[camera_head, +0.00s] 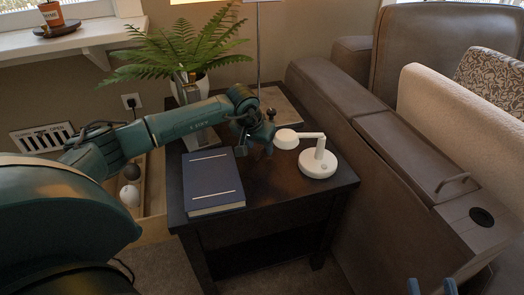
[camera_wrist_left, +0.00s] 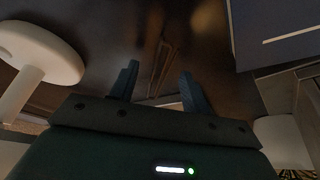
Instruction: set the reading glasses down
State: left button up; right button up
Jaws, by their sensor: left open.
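My left gripper (camera_head: 257,146) is open and low over the dark side table (camera_head: 275,195), between a blue book and a white lamp. In the left wrist view its two blue fingers (camera_wrist_left: 159,70) stand apart. Thin brownish lines (camera_wrist_left: 165,65) show on or just above the dark tabletop between and beyond the fingertips. They may be the reading glasses, but the picture is too dark to be sure. I cannot make out the glasses in the head view. Two blue fingertips of my right gripper (camera_head: 431,287) show apart at the bottom edge.
The blue book (camera_head: 213,180) lies at the table's left front. The small white lamp (camera_head: 318,160) stands to the right, close to my left gripper. A potted fern (camera_head: 185,50) stands behind. A brown sofa (camera_head: 370,150) borders the table's right side. The front middle tabletop is clear.

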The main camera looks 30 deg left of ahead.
aim_at(258, 148)
pick_arm(q)
jog(key=shift+c, duration=0.5)
grip_shut()
notch_tip(258, 148, up, 10)
jog(key=p, duration=0.3)
